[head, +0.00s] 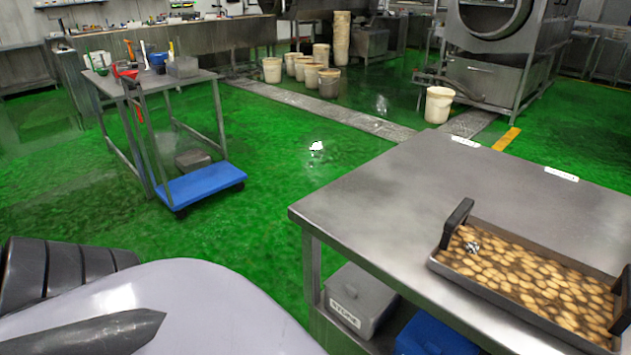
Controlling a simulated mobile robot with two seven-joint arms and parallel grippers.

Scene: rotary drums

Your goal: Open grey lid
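A grey box with a grey lid (366,287) stands on the lower shelf of the steel table at the bottom centre right of the head view. The lid looks shut on the box. A white label with dark lettering is on the box's front side. The table top hides part of the box's right and rear. Neither of my grippers can be made out in the head view.
The steel table (430,190) bears a tray (475,291) of round pale pieces. A blue box (432,338) is right of the grey one. A cart (200,187) with a blue base stands left; white buckets (438,104) stand behind. Green floor (265,225) between is clear.

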